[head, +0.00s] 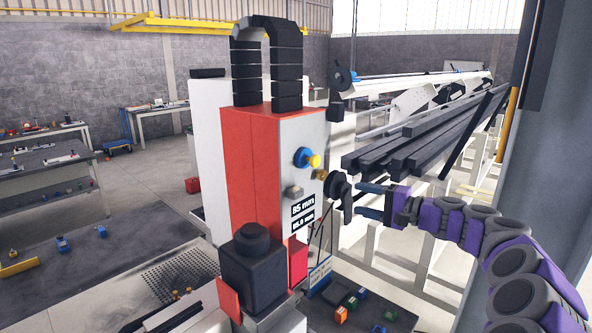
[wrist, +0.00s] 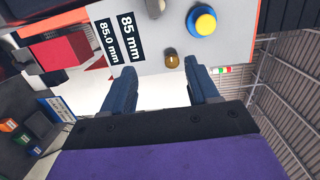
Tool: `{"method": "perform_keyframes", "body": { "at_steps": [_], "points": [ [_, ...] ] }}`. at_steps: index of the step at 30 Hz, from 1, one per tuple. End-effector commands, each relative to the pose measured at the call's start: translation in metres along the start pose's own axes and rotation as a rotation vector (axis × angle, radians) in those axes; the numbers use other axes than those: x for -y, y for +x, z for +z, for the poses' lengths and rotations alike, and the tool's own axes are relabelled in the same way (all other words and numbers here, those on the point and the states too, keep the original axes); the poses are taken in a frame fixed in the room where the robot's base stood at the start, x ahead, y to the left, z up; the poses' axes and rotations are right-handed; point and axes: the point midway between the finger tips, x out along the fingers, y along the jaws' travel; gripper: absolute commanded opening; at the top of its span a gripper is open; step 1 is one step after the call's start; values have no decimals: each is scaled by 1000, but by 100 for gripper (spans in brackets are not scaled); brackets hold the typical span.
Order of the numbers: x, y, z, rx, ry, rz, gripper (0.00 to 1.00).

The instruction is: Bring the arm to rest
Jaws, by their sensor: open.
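My purple and dark arm comes in from the right in the head view, bent over beside the machine. My gripper (head: 359,201) is open, its two blue fingers pointing left at a black round knob or handle (head: 340,187) on the machine's side. Whether the fingertips touch it cannot be told. In the wrist view the fingers of my gripper (wrist: 158,72) stand wide apart with nothing between them. Beyond them is the pale panel with the 85 mm label (wrist: 127,36) and a blue and yellow button (wrist: 202,20).
The red and white machine (head: 251,160) stands close to the left of my gripper. Dark bars (head: 425,135) lie on the white rack behind my forearm. A grey column (head: 558,130) rises at the right. Small coloured blocks (head: 350,303) lie on a dark surface below.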

Motion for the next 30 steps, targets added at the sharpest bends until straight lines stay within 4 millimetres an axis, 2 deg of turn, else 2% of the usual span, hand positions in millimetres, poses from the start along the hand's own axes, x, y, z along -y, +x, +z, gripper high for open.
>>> {"method": "perform_keyframes", "body": {
  "at_steps": [1,6,10,14,17,21,26,30],
  "points": [
    [-4,12,27,52,-11,26,60],
    [-20,42,118,219,-58,155,60],
    [-42,49,185,330,-104,270,60],
    [-73,43,246,424,-157,399,60],
    [-102,32,288,485,-201,507,60],
    [-146,5,338,553,-262,667,60],
    [-201,-38,380,605,-327,860,60],
    [-250,-84,407,633,-373,1034,60]
  ]
}}
